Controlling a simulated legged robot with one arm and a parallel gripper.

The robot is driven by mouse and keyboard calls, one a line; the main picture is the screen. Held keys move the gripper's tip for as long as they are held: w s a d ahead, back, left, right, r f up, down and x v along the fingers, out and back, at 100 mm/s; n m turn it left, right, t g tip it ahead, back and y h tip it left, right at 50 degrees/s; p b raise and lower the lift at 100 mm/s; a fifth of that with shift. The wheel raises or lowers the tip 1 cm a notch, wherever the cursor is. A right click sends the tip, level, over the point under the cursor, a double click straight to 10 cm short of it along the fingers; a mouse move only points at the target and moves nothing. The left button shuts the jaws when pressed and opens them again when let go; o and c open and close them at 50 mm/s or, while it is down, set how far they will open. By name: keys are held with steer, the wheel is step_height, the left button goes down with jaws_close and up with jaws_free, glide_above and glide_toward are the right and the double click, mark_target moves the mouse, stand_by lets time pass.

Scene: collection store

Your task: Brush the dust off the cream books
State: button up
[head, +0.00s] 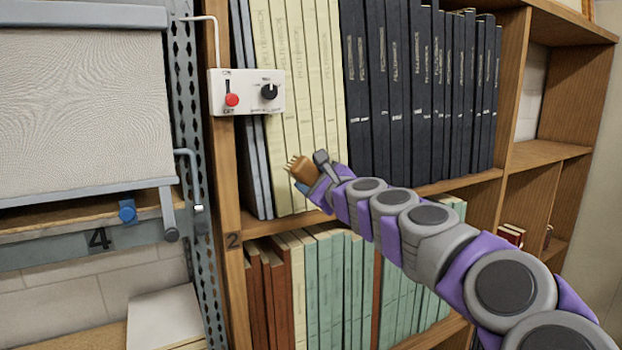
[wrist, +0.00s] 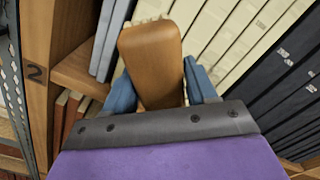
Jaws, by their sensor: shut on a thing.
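The cream books (head: 295,110) stand upright in a row on the upper shelf, between grey-blue volumes on the left and dark navy ones on the right. They also show in the wrist view (wrist: 235,62), running slantwise behind the brush. My gripper (head: 318,180) is in front of the lower part of the cream books. It is shut on a brown wooden brush (head: 304,168), whose bristle end points left. In the wrist view the brush's wooden body (wrist: 152,58) sits between the blue fingers. Whether the bristles touch the books is unclear, and I cannot make out dust.
A white switch box (head: 247,93) with a red knob hangs at the left shelf post, close to the books. A grey blind (head: 85,110) and a perforated metal post (head: 190,150) stand left. Green and brown books (head: 345,290) fill the lower shelf. Right compartments are mostly empty.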

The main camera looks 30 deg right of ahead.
steer(key=shift+s, duration=1.6)
steer(key=shift+w, duration=0.15)
steer(key=w+d+m+h+b, duration=0.1)
steer(key=w+d+h+b, duration=0.1)
steer(key=w+d+b, duration=0.2)
steer(key=shift+w+d+f+m+h, duration=0.35)
steer(key=shift+w+d, duration=1)
steer(key=shift+w, duration=0.65)
